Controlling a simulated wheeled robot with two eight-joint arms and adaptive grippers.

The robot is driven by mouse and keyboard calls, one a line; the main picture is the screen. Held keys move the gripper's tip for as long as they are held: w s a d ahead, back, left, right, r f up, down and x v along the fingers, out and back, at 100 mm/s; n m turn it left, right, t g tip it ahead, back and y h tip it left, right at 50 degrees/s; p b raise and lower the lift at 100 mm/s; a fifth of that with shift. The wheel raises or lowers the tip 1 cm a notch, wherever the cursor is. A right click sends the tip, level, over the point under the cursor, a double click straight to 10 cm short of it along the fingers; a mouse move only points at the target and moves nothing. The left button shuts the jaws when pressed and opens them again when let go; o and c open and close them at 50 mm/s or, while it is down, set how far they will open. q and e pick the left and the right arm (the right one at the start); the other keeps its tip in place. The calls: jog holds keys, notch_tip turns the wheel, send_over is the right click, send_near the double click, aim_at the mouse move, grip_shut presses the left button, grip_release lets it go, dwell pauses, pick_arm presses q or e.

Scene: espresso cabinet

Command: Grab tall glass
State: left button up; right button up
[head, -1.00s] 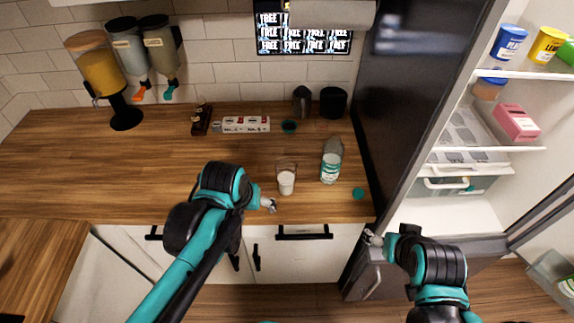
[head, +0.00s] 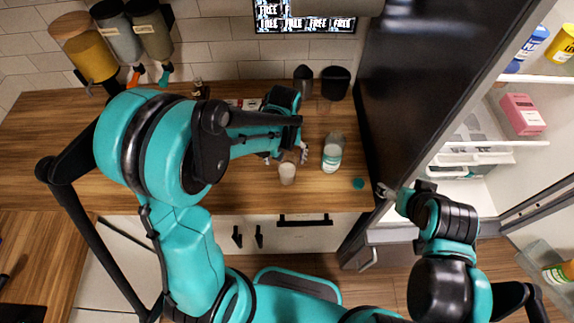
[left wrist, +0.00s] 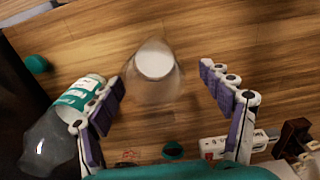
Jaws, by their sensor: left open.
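The tall clear glass (head: 287,174), with white liquid inside, stands on the wooden counter near its front edge. In the left wrist view the glass (left wrist: 155,80) lies between the two spread fingers, with space on both sides. My left gripper (head: 288,155) is open and close to the glass at its far side in the head view; its fingers (left wrist: 163,80) hold nothing. My right gripper (head: 385,191) hangs in front of the counter by the fridge, away from the glass; its finger state is too small to tell.
A clear bottle with a teal and white label (head: 332,154) stands right of the glass. A teal cap (head: 358,183) lies near the counter edge. Dark canisters (head: 335,82) stand at the back. The open fridge (head: 470,150) is at right. The left counter is clear.

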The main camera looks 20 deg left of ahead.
pick_arm(q)
jog(key=f, duration=0.2)
jog(key=f+b, duration=0.1)
jog(key=f, duration=0.4)
jog(key=shift+s+d, duration=0.15)
jog(key=shift+d, duration=0.25)
jog(key=shift+f, duration=0.15)
jog(key=c, duration=1.6)
jog(key=shift+o, duration=0.2)
